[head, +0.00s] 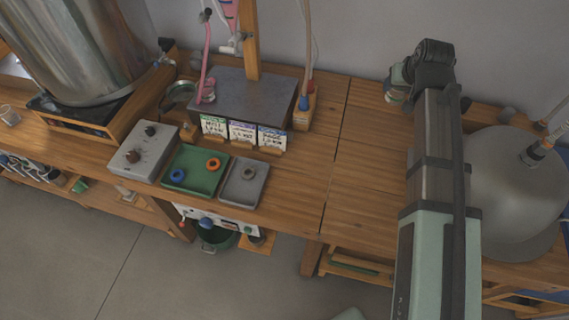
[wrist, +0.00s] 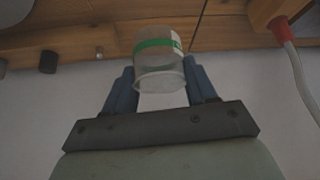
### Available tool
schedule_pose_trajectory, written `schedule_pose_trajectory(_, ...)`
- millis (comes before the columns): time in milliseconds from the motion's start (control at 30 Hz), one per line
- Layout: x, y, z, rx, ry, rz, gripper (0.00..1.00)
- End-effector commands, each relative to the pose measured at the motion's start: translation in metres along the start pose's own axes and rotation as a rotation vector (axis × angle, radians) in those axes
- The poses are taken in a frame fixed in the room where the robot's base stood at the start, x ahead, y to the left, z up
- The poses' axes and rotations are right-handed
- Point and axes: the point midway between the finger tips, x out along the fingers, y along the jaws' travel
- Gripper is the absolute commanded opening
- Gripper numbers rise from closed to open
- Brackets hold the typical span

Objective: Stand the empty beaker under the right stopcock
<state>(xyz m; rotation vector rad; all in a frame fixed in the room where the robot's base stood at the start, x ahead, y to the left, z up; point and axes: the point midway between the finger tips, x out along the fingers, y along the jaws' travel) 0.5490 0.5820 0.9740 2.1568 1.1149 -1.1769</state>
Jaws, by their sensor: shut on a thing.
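My gripper (wrist: 160,85) has blue fingers, one on each side of a clear beaker (wrist: 157,62) with a green band and a pale label. It is shut on the beaker, which looks empty. In the head view my gripper (head: 398,84) is at the back of the right-hand bench, partly hidden by my arm; the beaker is hard to make out there. A white stopcock (head: 231,47) shows near the wooden post, above the grey slab. I cannot tell whether it is the right stopcock. Pink tubing beside it leads down to a small pink-stained vessel (head: 206,92).
The dark grey slab (head: 250,92) has several labelled cards in front. A green tray (head: 195,170) with blue and orange rings, a grey tray (head: 245,182) and a control box (head: 143,150) stand forward. A large metal vessel (head: 510,190) stands right of my arm.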

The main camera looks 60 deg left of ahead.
Motion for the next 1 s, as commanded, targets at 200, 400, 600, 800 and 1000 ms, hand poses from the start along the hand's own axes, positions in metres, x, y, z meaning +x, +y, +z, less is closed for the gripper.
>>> schedule_pose_trajectory(200, 0.002, -0.094, 0.034, -0.212, -0.001, -0.138, 0.26)
schedule_pose_trajectory(400, -0.003, -0.174, 0.069, -0.417, -0.002, -0.269, 0.26)
schedule_pose_trajectory(600, -0.014, -0.246, 0.109, -0.621, -0.001, -0.400, 0.26)
schedule_pose_trajectory(800, -0.025, -0.292, 0.140, -0.772, 0.000, -0.497, 0.26)
schedule_pose_trajectory(1000, -0.031, -0.312, 0.155, -0.842, -0.001, -0.541, 0.26)
